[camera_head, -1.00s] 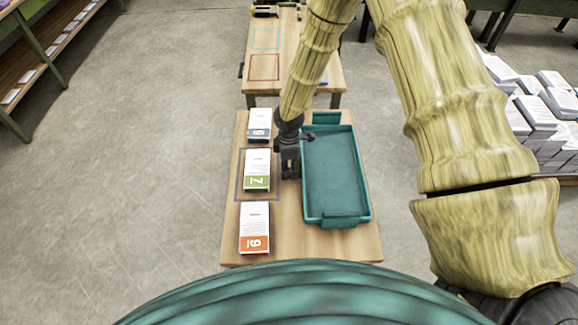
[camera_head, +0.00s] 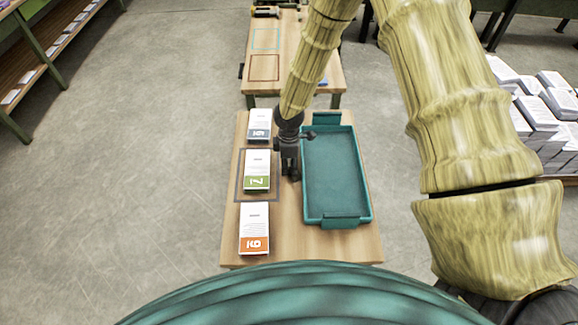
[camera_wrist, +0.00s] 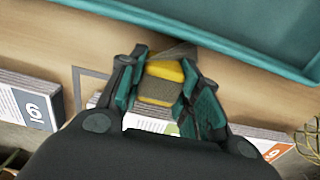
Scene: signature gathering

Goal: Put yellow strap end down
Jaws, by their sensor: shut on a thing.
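My gripper (camera_head: 290,170) is over the wooden table between the green-labelled booklet stack and the teal tray. In the wrist view my gripper (camera_wrist: 160,85) is shut on the yellow strap end (camera_wrist: 165,70), a yellow piece with a brown-grey band, held between the teal finger pads. A dark strip runs from it toward the tray. In the head view the strap end is hidden by my gripper. I cannot tell whether it touches the table.
The teal tray (camera_head: 307,200) is empty, just right of my gripper. Booklet stacks with blue (camera_head: 259,123), green (camera_head: 257,168) and orange (camera_head: 254,225) labels line the table's left side; a grey outline surrounds the green one. Another table (camera_head: 315,75) stands beyond.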

